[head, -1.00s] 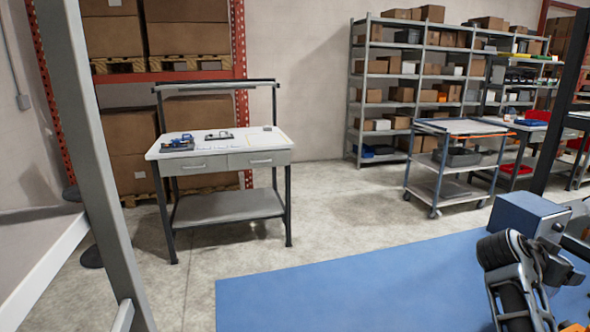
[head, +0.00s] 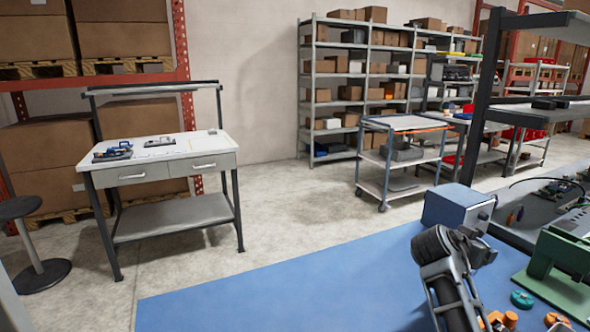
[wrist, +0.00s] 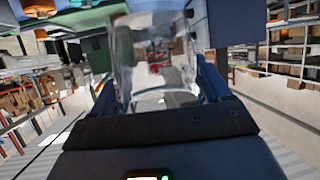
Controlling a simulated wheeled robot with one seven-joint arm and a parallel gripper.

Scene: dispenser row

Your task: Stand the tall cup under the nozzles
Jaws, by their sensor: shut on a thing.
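In the wrist view a clear, see-through cup (wrist: 150,55) stands between the two dark fingers of my gripper (wrist: 157,82). The gripper is shut on the cup. The cup's far end runs toward the top of the view, and its exact height is hard to read through the clear wall. In the head view part of my arm shows at the lower right, but the gripper and cup are out of that view. I cannot make out any nozzles in either view.
A blue work surface (head: 290,285) fills the lower middle, mostly bare. On its right are a blue-grey box (head: 458,208), a green fixture (head: 568,262) and small orange and teal pieces (head: 522,299). A white-topped workbench (head: 185,150), a stool (head: 35,240) and a cart (head: 405,123) stand beyond.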

